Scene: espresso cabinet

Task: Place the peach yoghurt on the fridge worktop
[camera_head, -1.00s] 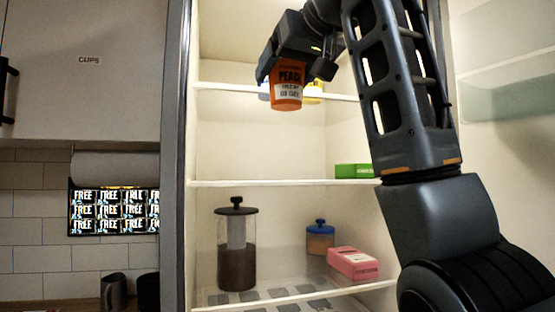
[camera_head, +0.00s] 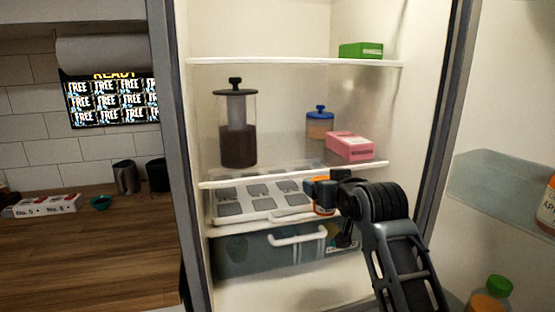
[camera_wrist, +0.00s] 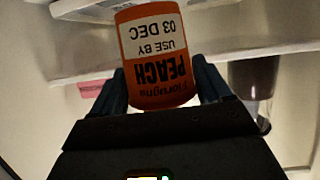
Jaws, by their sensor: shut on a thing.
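The peach yoghurt is an orange tub with a white label. In the wrist view the tub (camera_wrist: 155,60) sits between the two fingers of my gripper (camera_wrist: 160,88), its print upside down. In the head view a small orange part of the tub (camera_head: 323,210) shows below my gripper (camera_head: 325,188), which hides most of it. My gripper is shut on the tub, held in front of the fridge's lower shelf edge, above the drawer. A wooden worktop (camera_head: 90,245) lies left of the fridge, well away from my gripper.
The fridge shelves hold a coffee press (camera_head: 238,140), a blue-lidded jar (camera_head: 320,124), a pink box (camera_head: 349,146) and a green box (camera_head: 360,50). A drawer (camera_head: 262,256) sits below.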

